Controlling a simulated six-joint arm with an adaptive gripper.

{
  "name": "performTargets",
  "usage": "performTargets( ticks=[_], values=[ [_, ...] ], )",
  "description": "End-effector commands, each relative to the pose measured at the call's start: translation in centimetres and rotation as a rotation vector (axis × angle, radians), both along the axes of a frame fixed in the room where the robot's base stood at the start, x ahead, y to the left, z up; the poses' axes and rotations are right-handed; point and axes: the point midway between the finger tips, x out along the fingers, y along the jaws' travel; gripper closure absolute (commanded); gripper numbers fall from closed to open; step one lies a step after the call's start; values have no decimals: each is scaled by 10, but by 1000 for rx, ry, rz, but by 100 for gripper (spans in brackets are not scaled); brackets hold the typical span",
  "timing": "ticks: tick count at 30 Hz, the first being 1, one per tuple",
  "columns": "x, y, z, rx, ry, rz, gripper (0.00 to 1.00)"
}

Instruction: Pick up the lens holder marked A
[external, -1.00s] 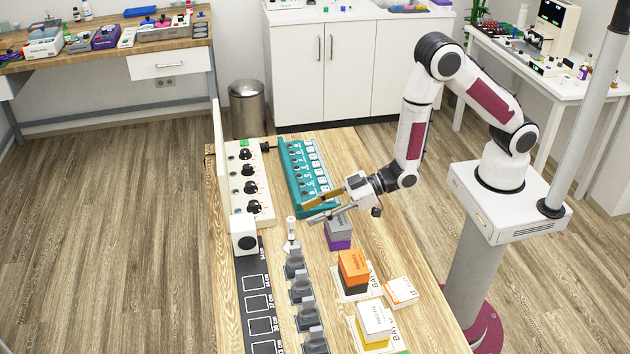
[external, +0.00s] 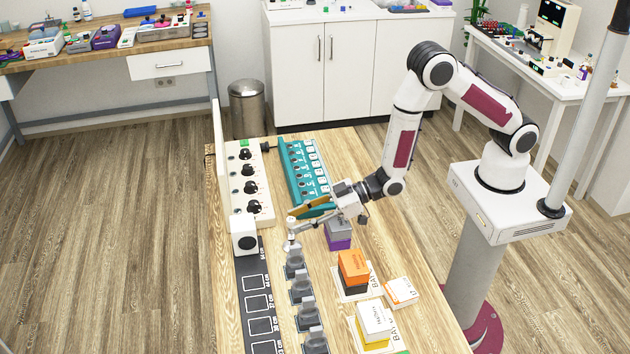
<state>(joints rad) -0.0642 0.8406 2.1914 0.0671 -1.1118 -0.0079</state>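Several grey lens holders stand in a row along the dark strip on the table; one is the holder (external: 302,286) near the row's middle. The far end of the row has a small white-topped piece (external: 291,245), partly hidden by my gripper. No letter A is legible on any holder, so I cannot tell which one is marked A. My gripper (external: 291,221) is at the far end of the row, beside or just above the white-topped piece. Its fingers are apart, one tan and one grey. I see nothing held, and cannot tell whether the fingers touch the piece.
A white box (external: 244,233) with a black round front stands left of the gripper. A teal panel (external: 304,170) and a white knob panel (external: 250,185) lie behind. Stacked grey and purple boxes (external: 339,235) and an orange box (external: 354,265) stand to the right.

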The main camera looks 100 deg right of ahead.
Motion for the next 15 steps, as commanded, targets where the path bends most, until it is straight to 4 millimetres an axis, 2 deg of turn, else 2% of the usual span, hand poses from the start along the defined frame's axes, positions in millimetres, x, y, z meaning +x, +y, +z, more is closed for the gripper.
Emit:
performTargets(
  ticks=[6, 15],
  values=[
    [11, 0, -5, 0, 1, 0, 64],
    [12, 0, -5, 0, 1, 0, 64]
  ],
)
